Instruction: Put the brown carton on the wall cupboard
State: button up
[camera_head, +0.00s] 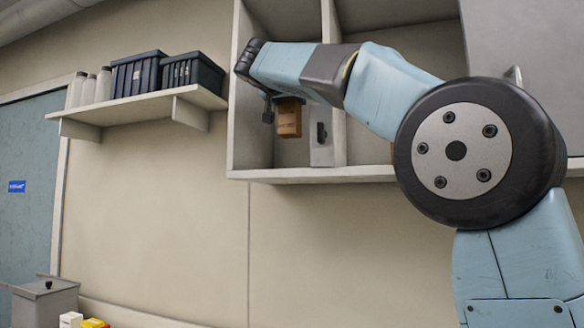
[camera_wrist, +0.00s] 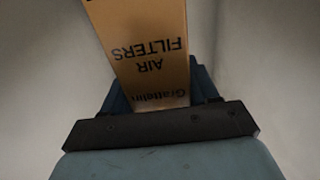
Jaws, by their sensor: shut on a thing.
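The brown carton (camera_head: 289,118) hangs below the end of my arm, inside the left compartment of the wall cupboard (camera_head: 308,174) in the head view. In the wrist view the carton (camera_wrist: 150,45) fills the upper middle and bears upside-down print, "AIR FILTERS". My gripper (camera_head: 268,108) is shut on the carton; its fingers are partly hidden in both views. In the head view the carton's lower edge appears above the cupboard's floor board; I cannot tell whether it touches anything.
A grey box (camera_head: 322,138) with a dark handle stands right of the carton, by the cupboard's divider (camera_head: 333,30). A wall shelf (camera_head: 140,105) on the left holds dark crates (camera_head: 192,72) and white bottles (camera_head: 103,85). My arm hides much of the cupboard's right part.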

aim_at(286, 131)
jog(key=shift+f, duration=4.9)
jog(key=shift+f, duration=0.1)
jog(key=o, duration=1.4)
jog(key=shift+o, duration=0.2)
jog(key=v, duration=1.2)
